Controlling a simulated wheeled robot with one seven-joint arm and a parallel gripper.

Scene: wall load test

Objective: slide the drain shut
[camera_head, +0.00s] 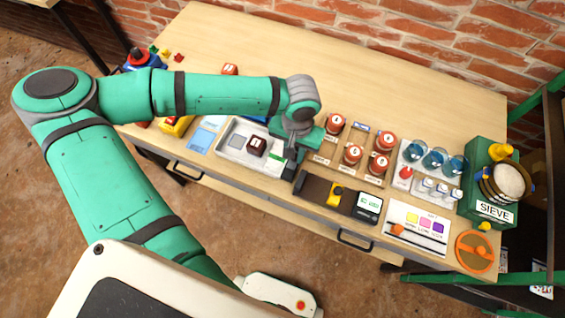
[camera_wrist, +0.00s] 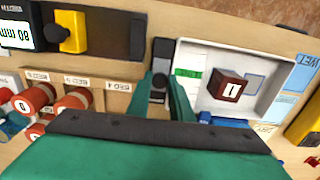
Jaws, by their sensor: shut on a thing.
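My gripper (camera_wrist: 161,92) has its two teal fingers closed on a small dark knob (camera_wrist: 159,80), which appears to be the drain slide's handle. The knob sits on a narrow dark grey strip (camera_wrist: 162,50) beside the white tray (camera_wrist: 186,112). In the head view my gripper (camera_head: 292,152) is at the right end of the white tray (camera_head: 228,153), and its fingertips are partly hidden by the wrist. A green strip (camera_wrist: 188,73) marks the tray floor near the slide. A dark red block (camera_wrist: 229,86) marked "I" lies in the tray. I cannot tell how far the slide is along its strip.
A dark trough with a yellow block (camera_head: 335,194) and a display box (camera_head: 368,207) stands at the front right. Red-lidded jars (camera_head: 352,153) stand in a wooden rack beside my gripper. Blue beakers and a green sieve stand (camera_head: 489,170) are farther right.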

